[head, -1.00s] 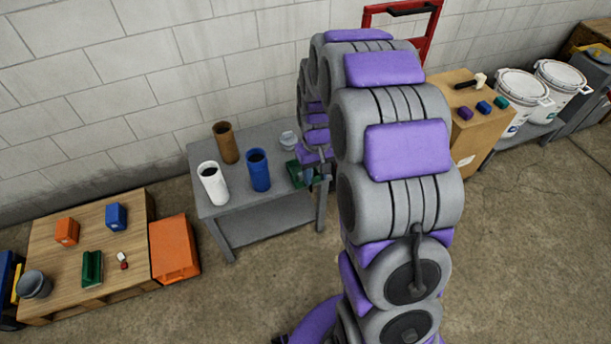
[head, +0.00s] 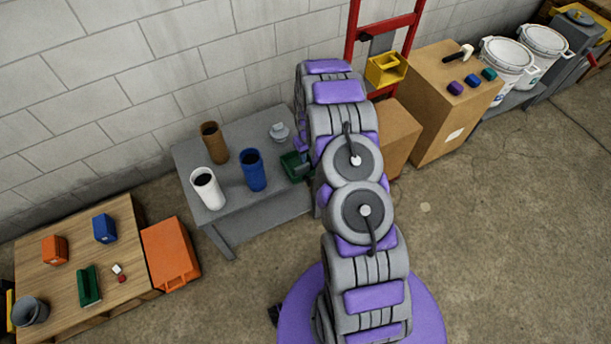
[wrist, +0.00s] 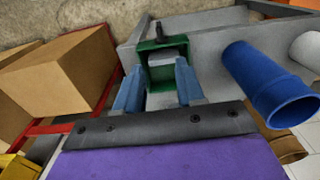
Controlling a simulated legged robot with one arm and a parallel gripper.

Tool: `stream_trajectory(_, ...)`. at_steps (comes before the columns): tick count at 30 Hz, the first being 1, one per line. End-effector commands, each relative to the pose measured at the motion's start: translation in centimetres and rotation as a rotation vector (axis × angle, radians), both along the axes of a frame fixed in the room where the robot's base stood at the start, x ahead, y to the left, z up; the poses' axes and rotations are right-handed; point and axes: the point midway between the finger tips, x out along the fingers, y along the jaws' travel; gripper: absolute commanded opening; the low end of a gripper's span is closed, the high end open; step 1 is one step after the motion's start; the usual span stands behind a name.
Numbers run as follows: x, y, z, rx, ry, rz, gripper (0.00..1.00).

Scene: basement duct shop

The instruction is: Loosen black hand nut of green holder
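The green holder (head: 293,165) is at the right end of the grey table (head: 208,225), partly hidden by my arm. In the wrist view it is a green frame (wrist: 147,49) around a pale grey area that I cannot identify. A dark knob-like part (wrist: 160,29), probably the black hand nut, stands at its far side. My gripper (wrist: 156,72) has its two blue fingers apart, over the near side of the holder. The fingers look clear of the dark part. Whether they touch the holder, I cannot tell.
Blue (head: 253,170), white (head: 208,188) and brown (head: 214,143) cylinders stand left of the holder. A small grey item (head: 279,132) is behind it. Cardboard boxes (head: 441,108), a red frame (head: 352,38) and a yellow bin (head: 386,69) are to the right.

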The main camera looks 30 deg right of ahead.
Motion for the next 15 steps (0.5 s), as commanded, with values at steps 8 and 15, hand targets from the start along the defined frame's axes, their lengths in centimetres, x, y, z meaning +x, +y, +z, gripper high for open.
stream_trajectory(8,0.1,0.0,-4.4,0.0,0.001,-0.001,0.38)
stream_trajectory(15,0.0,0.0,-9.1,0.0,0.003,-0.001,0.38)
